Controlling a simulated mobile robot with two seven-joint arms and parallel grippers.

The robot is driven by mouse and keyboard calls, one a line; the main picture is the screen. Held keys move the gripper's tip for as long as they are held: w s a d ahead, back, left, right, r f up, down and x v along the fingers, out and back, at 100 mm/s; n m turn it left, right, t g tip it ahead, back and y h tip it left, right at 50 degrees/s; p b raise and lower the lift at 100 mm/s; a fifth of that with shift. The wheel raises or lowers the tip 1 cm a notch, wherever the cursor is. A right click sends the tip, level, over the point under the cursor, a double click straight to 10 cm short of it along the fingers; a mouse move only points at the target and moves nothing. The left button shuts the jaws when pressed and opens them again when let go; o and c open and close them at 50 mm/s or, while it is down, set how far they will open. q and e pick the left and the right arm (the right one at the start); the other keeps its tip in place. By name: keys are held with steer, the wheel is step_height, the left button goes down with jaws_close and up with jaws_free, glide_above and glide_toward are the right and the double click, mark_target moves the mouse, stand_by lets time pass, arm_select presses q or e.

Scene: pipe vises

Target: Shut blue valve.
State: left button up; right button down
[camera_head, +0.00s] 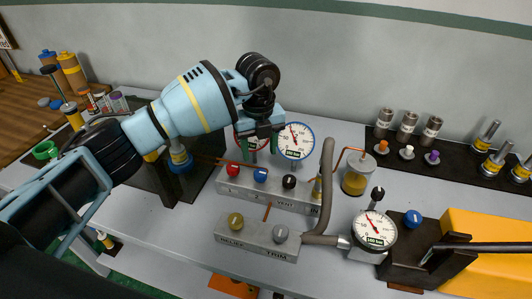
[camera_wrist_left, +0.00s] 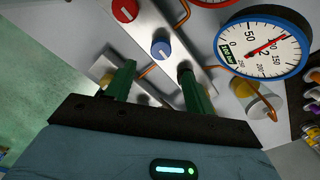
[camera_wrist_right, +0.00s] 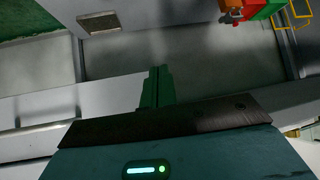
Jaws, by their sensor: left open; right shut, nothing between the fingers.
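The blue valve knob (camera_head: 260,175) sits on the grey manifold block, between a red knob (camera_head: 233,170) and a black knob (camera_head: 289,182). In the left wrist view the blue knob (camera_wrist_left: 161,49) shows a short pale mark on its face. My left gripper (camera_head: 262,143) is open and empty above and behind the knob row. In its wrist view the left gripper (camera_wrist_left: 157,85) has its green fingers apart, with the blue knob beyond the gap and not touched. My right gripper (camera_wrist_right: 155,88) is shut and empty, away from the manifold; it is not visible in the head view.
A blue-rimmed gauge (camera_head: 295,140) stands close right of my left gripper; a red-rimmed gauge is partly hidden behind it. A lower block holds a yellow knob (camera_head: 235,219) and a grey knob (camera_head: 280,233). A grey hose (camera_head: 326,190) rises at right. Another blue knob (camera_head: 413,217) sits farther right.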

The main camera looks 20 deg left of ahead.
mark_target(260, 172)
arm_select(q)
steer(key=shift+w+a, duration=0.1)
steer(key=shift+w, duration=0.4)
steer(key=shift+s, duration=0.3)
steer(key=shift+s+f, duration=0.15)
steer(key=shift+f, duration=0.2)
step_height(260, 172, down, 5)
steer(key=shift+f, duration=0.95)
arm_select(e)
steer(key=shift+s+f, duration=0.35)
steer(key=shift+s, duration=0.1)
arm_select(q)
steer(key=c, duration=1)
arm_select(e)
steer(key=shift+s+f, duration=0.1)
steer(key=shift+f, duration=0.1)
